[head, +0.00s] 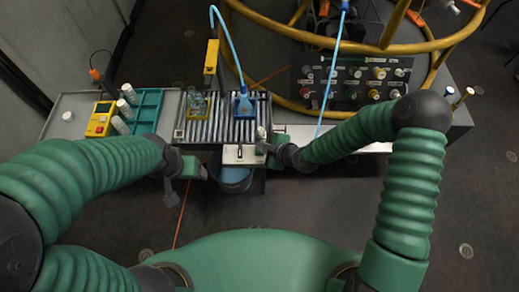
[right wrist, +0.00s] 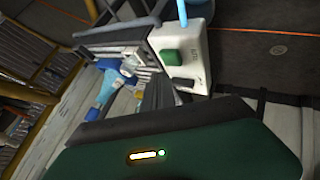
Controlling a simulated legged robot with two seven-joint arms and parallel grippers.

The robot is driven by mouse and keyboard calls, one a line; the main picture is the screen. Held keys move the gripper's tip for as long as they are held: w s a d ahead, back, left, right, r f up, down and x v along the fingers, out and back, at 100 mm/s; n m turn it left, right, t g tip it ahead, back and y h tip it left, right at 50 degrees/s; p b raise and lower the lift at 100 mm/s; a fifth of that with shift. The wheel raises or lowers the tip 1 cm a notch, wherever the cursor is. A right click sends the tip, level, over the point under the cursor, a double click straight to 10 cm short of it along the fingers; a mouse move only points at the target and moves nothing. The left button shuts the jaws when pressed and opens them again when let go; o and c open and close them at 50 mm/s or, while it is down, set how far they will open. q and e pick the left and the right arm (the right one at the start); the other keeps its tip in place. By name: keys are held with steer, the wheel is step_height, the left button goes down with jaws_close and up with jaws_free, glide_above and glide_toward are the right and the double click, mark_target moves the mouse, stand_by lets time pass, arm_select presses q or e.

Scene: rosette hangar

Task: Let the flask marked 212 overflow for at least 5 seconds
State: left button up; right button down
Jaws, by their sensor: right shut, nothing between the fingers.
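A clear flask (head: 197,103) stands on the left of a slatted metal rack (head: 222,130). A blue flask (head: 243,104) stands on its right, with a blue tube leading to its top. It also shows in the right wrist view (right wrist: 107,84). No 212 marking is legible on either. A white control box (head: 243,154) sits at the rack's front edge; its green button (right wrist: 171,57) shows in the right wrist view. My right gripper (head: 264,147) is shut and empty, beside the box's right end. My left gripper (head: 203,171) is left of the box; its jaws are too small to read.
A blue bucket (head: 235,178) is below the rack's front. A teal tray (head: 146,108) with white cylinders and a yellow meter (head: 100,119) stand at the left. A black panel of coloured knobs (head: 352,82) and a yellow rail (head: 330,43) are behind right.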

step_height(320, 180, up, 5)
steer(key=p, duration=0.3)
steer(key=shift+f, duration=0.2)
steer(key=s+d+r+m+g+h+p, duration=0.4)
steer(key=s+d+r+m+h+p, duration=0.1)
steer(key=s+d+r+m, duration=1.1)
steer(key=d+r+m+h, duration=0.1)
steer(key=d+r, duration=0.1)
steer(key=d, duration=0.1)
steer(key=shift+r, duration=0.25)
steer(key=shift+s, duration=0.15)
